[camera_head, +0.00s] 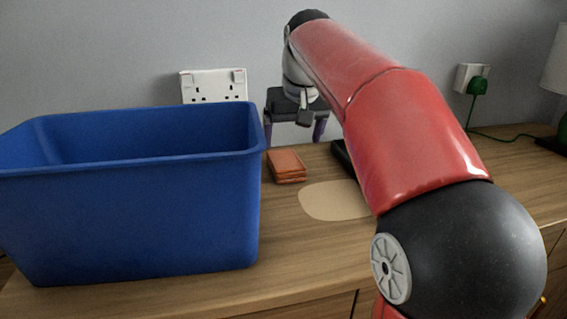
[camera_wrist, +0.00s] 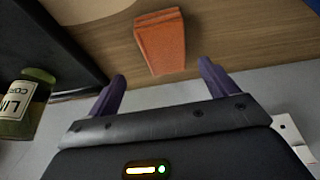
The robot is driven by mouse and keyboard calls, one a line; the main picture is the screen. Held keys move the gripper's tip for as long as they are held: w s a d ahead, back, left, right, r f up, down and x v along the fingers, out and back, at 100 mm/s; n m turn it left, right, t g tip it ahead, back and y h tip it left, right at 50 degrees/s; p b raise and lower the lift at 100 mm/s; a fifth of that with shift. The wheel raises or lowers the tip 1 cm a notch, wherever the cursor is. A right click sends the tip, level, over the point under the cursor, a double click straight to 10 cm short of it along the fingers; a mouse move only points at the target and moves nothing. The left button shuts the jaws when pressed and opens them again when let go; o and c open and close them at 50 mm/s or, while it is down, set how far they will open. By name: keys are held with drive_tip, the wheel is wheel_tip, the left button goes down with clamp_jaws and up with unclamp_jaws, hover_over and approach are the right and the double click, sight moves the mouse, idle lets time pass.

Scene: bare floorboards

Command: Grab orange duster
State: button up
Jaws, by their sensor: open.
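The orange duster (camera_head: 286,165) is a small folded stack lying on the wooden top, just right of the blue bin. In the wrist view the duster (camera_wrist: 160,42) lies beyond the fingertips, roughly between the two fingers in the picture and apart from them. My gripper (camera_head: 296,140) has purple fingers and hangs near the wall, behind the duster in the head view. In the wrist view my gripper (camera_wrist: 161,80) is open, with nothing between its fingers.
A blue bin (camera_head: 130,215) stands at left. A beige mat (camera_head: 330,201) lies right of the duster. A black object (camera_wrist: 45,40) and a labelled jar (camera_wrist: 22,105) show in the wrist view. Wall sockets (camera_head: 214,86), a green plug (camera_head: 478,86) and a lamp (camera_head: 556,65) are behind.

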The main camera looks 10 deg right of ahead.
sight(286, 159)
drive_tip(key=shift+a+b+x, duration=0.15)
drive_tip(key=shift+a+x, duration=0.05)
drive_tip(key=shift+x, duration=1.35)
drive_tip(key=shift+a+b+x, duration=0.15)
drive_tip(key=shift+a+x, duration=0.05)
drive_tip(key=shift+x, duration=1.3)
drive_tip(key=shift+s+f, duration=0.1)
drive_tip(key=shift+f, duration=0.15)
drive_tip(key=shift+c, duration=0.2)
drive_tip(key=c, duration=1)
